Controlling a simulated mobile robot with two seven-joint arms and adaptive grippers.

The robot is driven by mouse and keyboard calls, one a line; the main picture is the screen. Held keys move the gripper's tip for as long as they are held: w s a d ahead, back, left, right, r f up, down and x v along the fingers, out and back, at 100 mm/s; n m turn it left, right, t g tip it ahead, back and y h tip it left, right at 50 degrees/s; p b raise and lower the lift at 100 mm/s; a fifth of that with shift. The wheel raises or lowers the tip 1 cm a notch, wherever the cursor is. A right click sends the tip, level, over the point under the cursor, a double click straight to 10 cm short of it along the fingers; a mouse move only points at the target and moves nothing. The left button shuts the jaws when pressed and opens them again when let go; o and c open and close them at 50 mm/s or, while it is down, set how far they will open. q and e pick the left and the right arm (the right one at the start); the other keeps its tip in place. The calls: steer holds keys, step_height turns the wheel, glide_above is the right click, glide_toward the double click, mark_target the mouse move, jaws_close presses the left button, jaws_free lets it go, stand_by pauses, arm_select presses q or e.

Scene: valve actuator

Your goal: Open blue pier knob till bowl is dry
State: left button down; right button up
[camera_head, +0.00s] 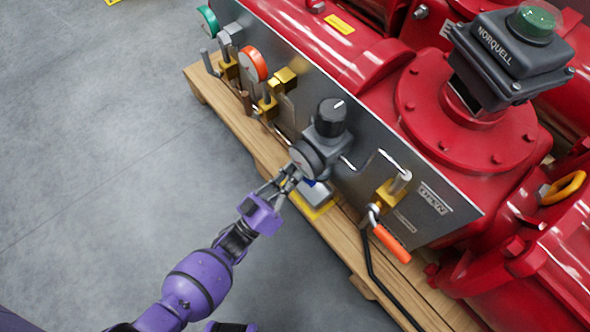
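A grey regulator unit (325,143) is mounted on the steel panel, with a black knob (332,115) on top and a round dark gauge (306,159) facing me. Below the gauge, a small blue part (309,183) shows, mostly hidden behind my gripper; I cannot make out its full shape. A greyish bowl-like part (319,196) sits beside it, above a yellow-edged piece; whether it holds liquid cannot be told. My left gripper (287,178) reaches up from the lower left, with its fingers just below the gauge, close to the blue part. Its finger gap is unclear.
The panel (420,195) carries an orange-handled valve (391,243) at right, and brass fittings with a red-rimmed gauge (253,65) at left. Red machinery (450,120) rises behind. A wooden pallet edge (345,235) runs below. The grey floor at left is clear.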

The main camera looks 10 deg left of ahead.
arm_select(q)
steer(key=f+n+y, duration=0.1)
steer(key=n, duration=0.3)
steer(key=f+n+y+p, duration=0.1)
steer(key=n+y, duration=0.1)
steer(key=n, duration=0.2)
steer(key=w+a+f+n+y, duration=0.1)
steer(key=n+y, duration=0.1)
steer(key=n, duration=0.3)
steer(key=shift+f, duration=0.35)
arm_select(e)
steer(key=shift+a+r, duration=0.1)
steer(key=shift+r, duration=0.5)
steer(key=shift+w, duration=0.15)
arm_select(q)
steer(key=shift+f, duration=0.1)
arm_select(e)
steer(key=shift+s, duration=0.5)
arm_select(q)
steer(key=shift+s+a, duration=0.1)
